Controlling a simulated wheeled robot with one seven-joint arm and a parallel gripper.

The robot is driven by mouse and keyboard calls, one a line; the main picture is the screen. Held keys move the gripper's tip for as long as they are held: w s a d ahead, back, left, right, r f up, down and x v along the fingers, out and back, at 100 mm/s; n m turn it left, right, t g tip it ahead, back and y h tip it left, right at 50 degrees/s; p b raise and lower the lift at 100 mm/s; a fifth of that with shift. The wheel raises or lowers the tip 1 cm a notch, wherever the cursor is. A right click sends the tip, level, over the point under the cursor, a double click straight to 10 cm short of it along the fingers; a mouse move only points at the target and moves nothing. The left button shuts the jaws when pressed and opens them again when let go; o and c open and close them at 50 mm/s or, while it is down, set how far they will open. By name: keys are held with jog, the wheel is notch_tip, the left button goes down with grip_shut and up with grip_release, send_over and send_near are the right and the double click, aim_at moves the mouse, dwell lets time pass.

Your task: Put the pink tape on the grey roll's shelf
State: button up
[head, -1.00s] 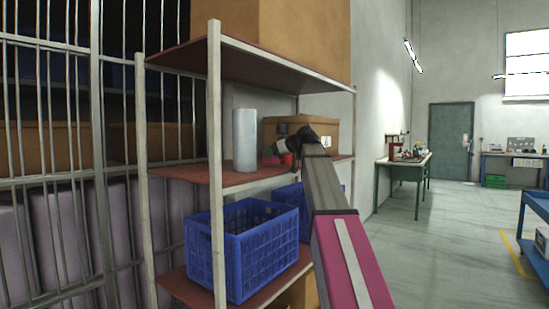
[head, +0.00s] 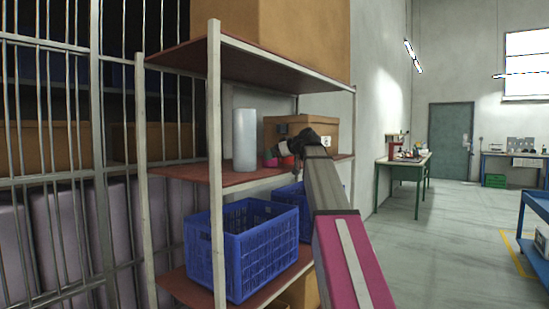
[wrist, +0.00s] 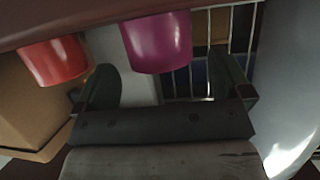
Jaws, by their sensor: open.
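The pink tape (head: 270,161) stands on the middle shelf (head: 190,174), just right of the tall grey roll (head: 245,140). In the wrist view, which looks upside down, the pink tape (wrist: 157,42) shows beyond my fingertips, between their lines, with a gap to them. The grey roll (wrist: 290,80) fills the right edge there. My gripper (head: 279,150) is at the tape's height or slightly above, right of it; it shows open and empty in the wrist view (wrist: 165,78).
A red tape (wrist: 55,60) stands beside the pink one, near a cardboard box (head: 325,132) on the same shelf. Blue crates (head: 262,255) are on the shelf below. A shelf post (head: 215,220) stands at the front. Free shelf room lies left of the grey roll.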

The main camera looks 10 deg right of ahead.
jog(key=v, duration=1.1)
jog(key=shift+f, duration=0.2)
